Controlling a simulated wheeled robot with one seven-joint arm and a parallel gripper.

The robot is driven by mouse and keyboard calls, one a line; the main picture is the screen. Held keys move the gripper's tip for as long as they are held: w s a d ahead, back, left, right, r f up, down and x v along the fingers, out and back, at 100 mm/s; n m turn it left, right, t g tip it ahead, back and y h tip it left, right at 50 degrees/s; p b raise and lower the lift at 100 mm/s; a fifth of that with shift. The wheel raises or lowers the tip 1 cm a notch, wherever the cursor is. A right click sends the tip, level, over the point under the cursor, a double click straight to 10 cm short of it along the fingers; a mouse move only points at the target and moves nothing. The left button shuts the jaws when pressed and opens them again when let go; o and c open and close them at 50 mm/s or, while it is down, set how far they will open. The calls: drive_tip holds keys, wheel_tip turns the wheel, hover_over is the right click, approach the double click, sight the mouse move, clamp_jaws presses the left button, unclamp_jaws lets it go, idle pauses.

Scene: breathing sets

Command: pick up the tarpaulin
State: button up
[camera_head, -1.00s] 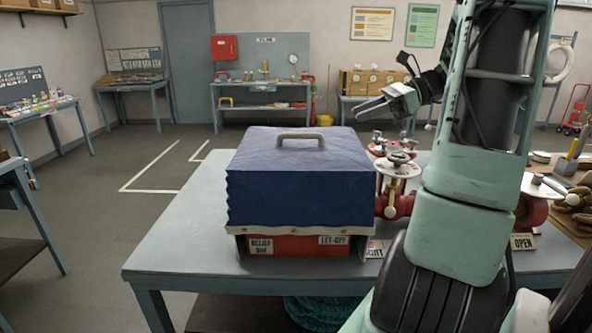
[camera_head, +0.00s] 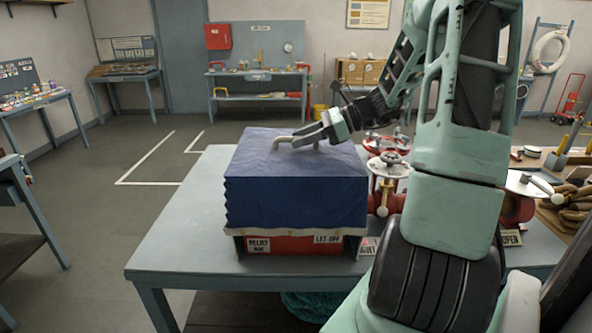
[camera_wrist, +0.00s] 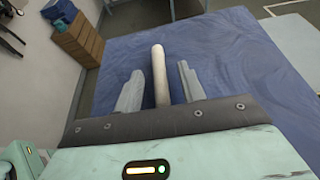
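The tarpaulin (camera_head: 296,190) is a dark blue cover with a beige handle on top. It sits over a red box (camera_head: 290,246) on the grey-blue table and hides most of it. My gripper (camera_head: 299,138) is at the handle on the tarpaulin's top. In the wrist view my gripper (camera_wrist: 157,85) is open, with the handle (camera_wrist: 160,75) between its two fingers and a gap on both sides. The tarpaulin's blue top (camera_wrist: 225,60) lies under the fingers.
The grey-blue table (camera_head: 185,235) has free room left of the tarpaulin. Red valves with handwheels (camera_head: 387,175) stand close to its right. Gloves (camera_head: 567,200) lie at the far right. A workbench (camera_head: 257,85) stands at the back wall.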

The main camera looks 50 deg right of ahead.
drive_tip(key=shift+w+a+f, duration=0.1)
drive_tip(key=shift+w+a, duration=0.05)
drive_tip(key=shift+a, duration=0.05)
clamp_jaws()
idle(1.3)
